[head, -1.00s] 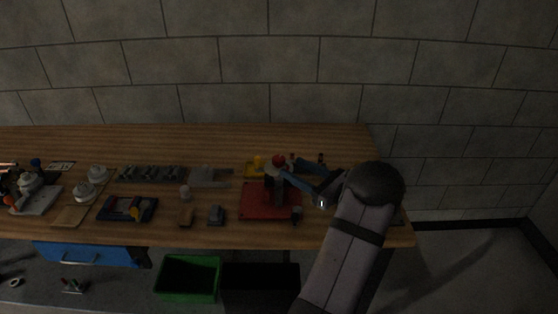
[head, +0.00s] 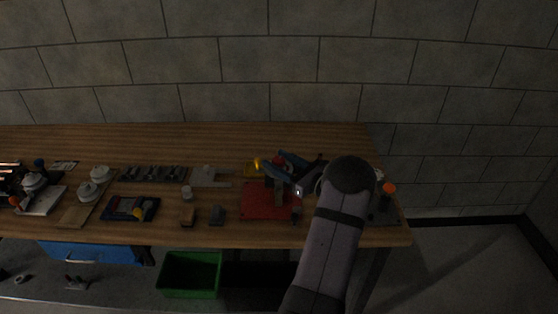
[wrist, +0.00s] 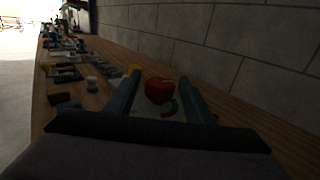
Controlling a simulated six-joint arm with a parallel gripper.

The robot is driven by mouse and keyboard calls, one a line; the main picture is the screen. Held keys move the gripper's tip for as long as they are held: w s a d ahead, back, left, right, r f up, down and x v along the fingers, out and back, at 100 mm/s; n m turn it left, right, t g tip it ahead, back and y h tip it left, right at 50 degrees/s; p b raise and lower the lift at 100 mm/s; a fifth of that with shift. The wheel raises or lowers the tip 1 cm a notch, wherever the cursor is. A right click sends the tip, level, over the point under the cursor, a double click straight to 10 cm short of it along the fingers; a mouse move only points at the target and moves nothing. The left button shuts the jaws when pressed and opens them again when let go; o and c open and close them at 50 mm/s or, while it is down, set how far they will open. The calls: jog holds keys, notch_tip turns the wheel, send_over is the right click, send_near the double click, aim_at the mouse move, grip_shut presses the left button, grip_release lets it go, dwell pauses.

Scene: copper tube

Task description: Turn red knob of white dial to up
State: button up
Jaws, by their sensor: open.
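The red knob (head: 279,160) shows between the two blue fingers of my gripper (head: 271,159) in the head view, at the back of the red board. In the wrist view the red knob (wrist: 159,91) sits between the spread fingers of my gripper (wrist: 159,78), with a gap visible on each side. A pale surface, perhaps the white dial (wrist: 146,105), shows under the knob. The fingers hide most of it, and I cannot tell which way the knob points. A small green part (wrist: 171,107) is just in front of the knob.
The red board (head: 262,207) lies below the gripper. A yellow block (head: 251,169) is close to its left. Several parts, including a white cylinder (head: 187,193), lie further left. An orange-topped item (head: 389,188) stands right of my arm. The wooden table (head: 220,141) is clear at the back.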

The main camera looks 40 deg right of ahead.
jog(key=c, duration=1.1)
jog(key=shift+f+n+y+b, duration=0.15)
jog(key=shift+n+y+b, duration=0.35)
jog(key=shift+y+b, duration=0.4)
jog(key=shift+f+n+g+y+b, duration=0.1)
jog(key=shift+n+g+y+b, duration=0.2)
jog(key=shift+n+y+b, duration=0.35)
jog(key=shift+n+g+y+b, duration=0.5)
jog(key=shift+n+y+b, duration=0.35)
jog(key=shift+y+b, duration=0.55)
jog(key=shift+n+g+y+b, duration=0.9)
jog(key=shift+n+y, duration=0.2)
jog(key=shift+y, duration=0.65)
jog(key=o, duration=1.1)
jog(key=shift+r, duration=0.2)
